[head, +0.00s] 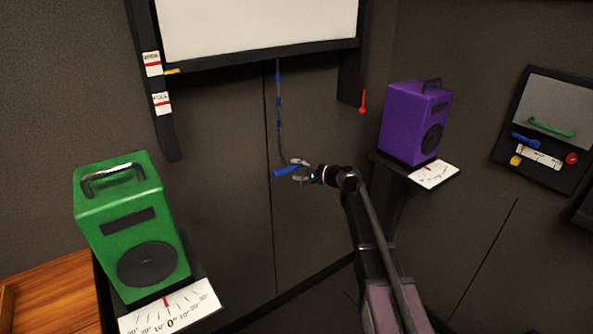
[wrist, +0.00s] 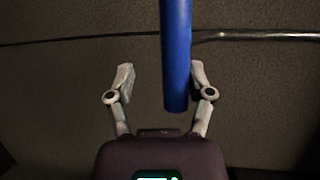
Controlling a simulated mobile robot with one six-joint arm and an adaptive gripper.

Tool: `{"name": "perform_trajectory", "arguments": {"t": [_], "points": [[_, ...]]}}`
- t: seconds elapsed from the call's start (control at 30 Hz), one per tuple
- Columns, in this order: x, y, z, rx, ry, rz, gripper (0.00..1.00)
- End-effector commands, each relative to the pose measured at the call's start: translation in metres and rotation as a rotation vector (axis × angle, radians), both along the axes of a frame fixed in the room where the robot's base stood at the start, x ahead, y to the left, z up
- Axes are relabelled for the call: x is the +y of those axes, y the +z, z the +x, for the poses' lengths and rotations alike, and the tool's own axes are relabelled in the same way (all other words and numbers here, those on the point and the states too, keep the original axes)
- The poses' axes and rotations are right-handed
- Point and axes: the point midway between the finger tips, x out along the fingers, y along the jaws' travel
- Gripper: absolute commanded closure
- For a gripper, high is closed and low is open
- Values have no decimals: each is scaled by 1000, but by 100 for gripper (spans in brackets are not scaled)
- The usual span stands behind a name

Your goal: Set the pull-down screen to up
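The pull-down screen (head: 255,22) is a white sheet with a dark bottom bar (head: 262,53), at the top of the head view. A yellow pointer (head: 172,71) at the bar's left end is beside the upper label (head: 152,63) on the left post, above a lower label (head: 161,102). The label text is too small to read. A cord with blue bands (head: 279,105) hangs from the bar to a blue handle (head: 286,170). My gripper (head: 297,170) is open at the handle. In the wrist view the handle (wrist: 176,60) lies between the fingers, closer to the right one; contact is unclear.
A green speaker (head: 130,225) on a stand with a dial is at left. A purple speaker (head: 414,121) on a shelf is at right, near my arm. A red pendant (head: 362,101) hangs by the right post. A panel with handles (head: 548,130) is at far right.

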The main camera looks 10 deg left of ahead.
Motion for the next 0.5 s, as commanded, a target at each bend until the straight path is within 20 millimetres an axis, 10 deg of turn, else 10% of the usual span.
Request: {"name": "perform_trajectory", "arguments": {"t": [0.5], "points": [[-47, 1, -23, 0, -2, 0, 35]]}}
